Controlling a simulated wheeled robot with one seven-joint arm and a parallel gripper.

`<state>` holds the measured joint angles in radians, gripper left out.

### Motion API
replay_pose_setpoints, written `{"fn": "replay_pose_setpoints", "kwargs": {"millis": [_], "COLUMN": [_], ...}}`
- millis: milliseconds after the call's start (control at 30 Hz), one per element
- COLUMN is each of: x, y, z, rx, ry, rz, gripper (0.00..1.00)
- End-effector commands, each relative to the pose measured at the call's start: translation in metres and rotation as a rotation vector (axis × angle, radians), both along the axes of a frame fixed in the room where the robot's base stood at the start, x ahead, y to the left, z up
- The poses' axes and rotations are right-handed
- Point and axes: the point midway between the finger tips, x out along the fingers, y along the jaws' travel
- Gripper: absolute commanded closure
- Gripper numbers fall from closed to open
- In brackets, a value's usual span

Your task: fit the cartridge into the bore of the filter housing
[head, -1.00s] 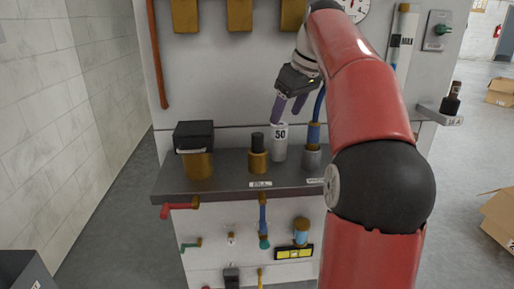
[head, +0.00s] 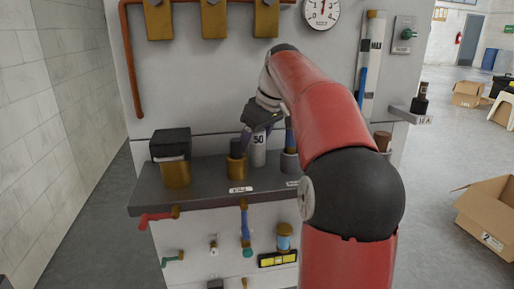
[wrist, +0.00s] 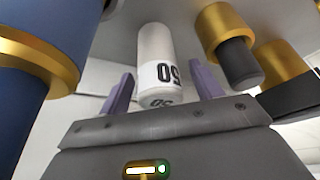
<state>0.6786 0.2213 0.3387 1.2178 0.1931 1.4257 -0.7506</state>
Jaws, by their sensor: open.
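The cartridge is most likely the white cylinder (head: 258,152) marked 50, upright on the grey shelf; it also shows in the wrist view (wrist: 156,58). My gripper (head: 257,135) is open at its upper part. In the wrist view, the purple fingers of my gripper (wrist: 161,76) stand on either side of the cylinder, with gaps visible. I cannot tell which fitting is the filter housing. No open bore is visible.
The shelf (head: 205,199) carries the fittings close together. A blue cylinder with a brass collar (wrist: 40,55) is close beside my gripper. The panel wall, with brass blocks (head: 214,20) and a gauge (head: 321,12), stands behind. Pipes and valves are below the shelf.

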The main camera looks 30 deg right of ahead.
Motion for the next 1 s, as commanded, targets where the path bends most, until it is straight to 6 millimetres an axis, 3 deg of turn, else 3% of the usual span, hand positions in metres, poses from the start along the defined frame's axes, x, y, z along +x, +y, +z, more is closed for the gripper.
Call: {"fn": "replay_pose_setpoints", "kwargs": {"millis": [33, 400, 467, 767, 1000], "x": [0.000, 0.000, 0.000, 0.000, 0.001], "y": [0.000, 0.000, 0.000, 0.000, 0.000], "z": [0.000, 0.000, 0.001, 0.009, 0.051], "rx": [0.000, 0.000, 0.000, -0.001, -0.001], "ry": [0.000, 0.000, -0.001, -0.004, -0.004], "rz": [0.000, 0.000, 0.000, 0.000, 0.001], "gripper": [0.38, 0.86, 0.90, 0.90, 0.90]}}
